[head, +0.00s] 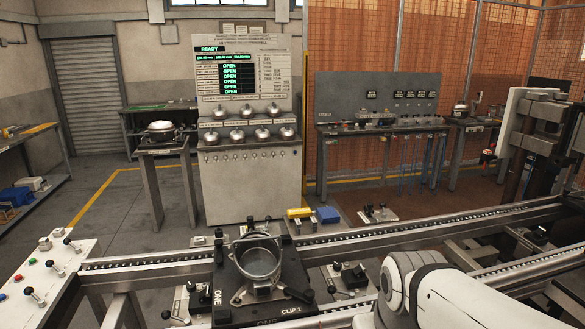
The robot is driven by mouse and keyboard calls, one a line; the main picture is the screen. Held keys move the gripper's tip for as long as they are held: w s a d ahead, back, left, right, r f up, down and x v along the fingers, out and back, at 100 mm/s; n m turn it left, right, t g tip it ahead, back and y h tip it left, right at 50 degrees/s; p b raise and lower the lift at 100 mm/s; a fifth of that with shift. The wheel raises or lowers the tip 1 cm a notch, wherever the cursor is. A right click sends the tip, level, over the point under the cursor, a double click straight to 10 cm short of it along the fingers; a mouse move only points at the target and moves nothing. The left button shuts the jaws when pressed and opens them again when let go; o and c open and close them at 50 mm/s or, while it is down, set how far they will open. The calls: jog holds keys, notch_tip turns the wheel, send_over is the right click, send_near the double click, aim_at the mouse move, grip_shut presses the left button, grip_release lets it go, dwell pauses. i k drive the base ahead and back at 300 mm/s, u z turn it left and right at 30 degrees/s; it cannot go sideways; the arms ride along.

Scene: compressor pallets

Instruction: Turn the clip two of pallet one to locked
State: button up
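Pallet one is a dark plate (228,304) on the roller conveyor at the lower middle of the head view, marked "ONE" at its left and front edges. A round, open-topped metal housing (261,262) sits on it. The label "CLIP 1" (297,312) shows at the pallet's front right. No label for clip two can be read, and I cannot tell whether any clip is locked. My white arm link fills the lower right, right of the pallet. My gripper is outside the view.
The conveyor rails (415,233) run left and right of the pallet. A control panel (48,270) with buttons and small levers stands at the left. A grey test cabinet (252,185) with a "READY" screen stands behind.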

aim_at(218, 243)
jog(key=z, duration=0.05)
jog(key=k, duration=1.1)
jog(key=u, duration=0.45)
jog(key=i, duration=1.45)
jog(key=z, duration=0.5)
